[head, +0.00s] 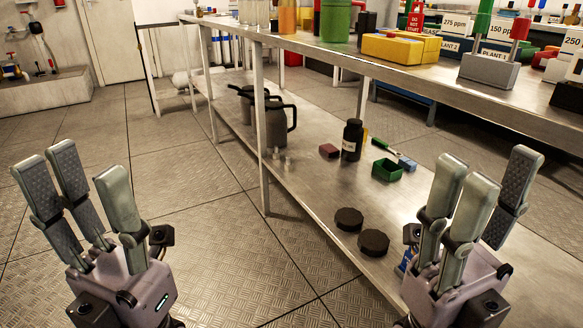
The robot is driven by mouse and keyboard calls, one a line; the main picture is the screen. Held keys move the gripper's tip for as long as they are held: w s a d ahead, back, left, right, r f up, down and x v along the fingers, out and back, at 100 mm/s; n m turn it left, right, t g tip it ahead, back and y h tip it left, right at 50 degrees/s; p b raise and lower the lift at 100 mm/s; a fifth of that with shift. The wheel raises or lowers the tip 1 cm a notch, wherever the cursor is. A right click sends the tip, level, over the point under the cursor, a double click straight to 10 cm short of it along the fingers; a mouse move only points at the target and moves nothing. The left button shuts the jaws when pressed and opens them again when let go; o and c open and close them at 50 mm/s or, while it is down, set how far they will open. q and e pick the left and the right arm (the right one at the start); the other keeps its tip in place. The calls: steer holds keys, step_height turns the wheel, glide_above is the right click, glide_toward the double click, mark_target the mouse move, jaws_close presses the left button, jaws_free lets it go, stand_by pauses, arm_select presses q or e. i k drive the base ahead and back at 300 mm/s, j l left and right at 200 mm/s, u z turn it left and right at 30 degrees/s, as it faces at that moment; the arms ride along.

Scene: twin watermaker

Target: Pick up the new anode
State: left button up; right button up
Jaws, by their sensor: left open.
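I cannot pick out the new anode for certain in the head view. My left gripper (84,176) is at the lower left, fingers up and spread, with nothing between them. It is over the open floor, left of the steel bench. My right gripper (491,172) is at the lower right, fingers up and apart, with nothing seen between them. It is in front of the bench's lower shelf and hides part of it. Neither gripper is seen touching any object.
The steel bench (430,82) has a lower shelf (320,185) bearing jugs (276,122), a black bottle (352,140), a green tray (386,170) and two black discs (373,242). A yellow case (395,48) and coloured containers stand on top. The floor (170,150) at left is clear.

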mark_target(288, 166)
steer(key=i+j+z, duration=0.1)
steer(key=i+j, duration=0.15)
steer(key=i+j+z, duration=0.15)
steer(key=i+j, duration=0.15)
steer(key=i+j+z, duration=0.1)
steer(key=i+j, duration=0.2)
steer(key=i+j+z, duration=0.1)
steer(key=i+j, duration=0.2)
steer(key=i+j+z, duration=0.15)
steer(key=j, duration=0.25)
steer(key=i+j+z, duration=0.1)
steer(key=i+j, duration=0.2)
steer(key=i+j+z, duration=0.1)
steer(key=i+j, duration=0.15)
steer(key=j, duration=0.25)
steer(key=i+j+z, duration=0.1)
steer(key=j, duration=0.3)
steer(key=i, duration=0.1)
